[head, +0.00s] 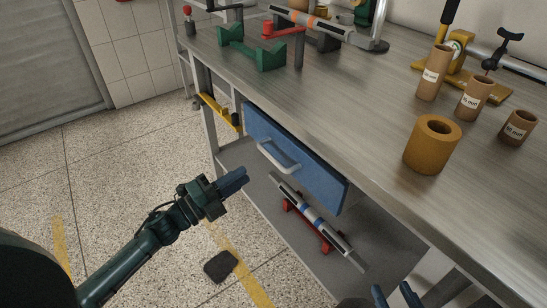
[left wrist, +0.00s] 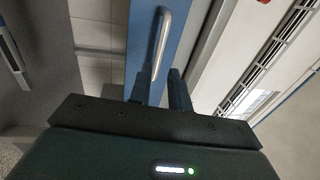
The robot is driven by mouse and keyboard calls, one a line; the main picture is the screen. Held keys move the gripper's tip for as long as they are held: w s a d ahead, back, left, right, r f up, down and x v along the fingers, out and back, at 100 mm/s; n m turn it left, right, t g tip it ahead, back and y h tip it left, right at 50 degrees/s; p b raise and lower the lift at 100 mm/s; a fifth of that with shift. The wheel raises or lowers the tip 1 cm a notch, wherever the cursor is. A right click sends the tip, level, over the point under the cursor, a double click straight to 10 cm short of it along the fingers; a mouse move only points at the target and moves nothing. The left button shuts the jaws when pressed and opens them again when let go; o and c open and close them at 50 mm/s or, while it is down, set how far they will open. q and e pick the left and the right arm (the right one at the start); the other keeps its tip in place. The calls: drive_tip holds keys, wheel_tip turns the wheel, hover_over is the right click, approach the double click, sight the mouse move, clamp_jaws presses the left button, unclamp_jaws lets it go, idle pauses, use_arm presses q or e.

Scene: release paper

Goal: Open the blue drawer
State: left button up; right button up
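The blue drawer (head: 318,178) sits under the workbench top, and its front looks closed. Its silver bar handle (head: 278,157) runs along the front. My left gripper (head: 240,178) is in front of the drawer, to the left of and a little below the handle, apart from it. In the left wrist view, the handle (left wrist: 161,42) on the blue front (left wrist: 142,35) lies ahead of the fingers (left wrist: 161,88). The fingers are apart with nothing between them. My right gripper (head: 394,294) shows only partly at the bottom edge, its fingers apart and empty.
A grey lower shelf (head: 262,176) under the drawer holds a levelled tool on a red stand (head: 318,225). The bench top (head: 350,95) carries an orange-brown roll (head: 432,145), several cardboard tubes and green stands. Open speckled floor lies left of the bench, with a dark object (head: 220,266) on it.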

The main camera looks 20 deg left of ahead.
sight(271, 155)
use_arm(q)
drive_tip(key=x, duration=1)
clamp_jaws()
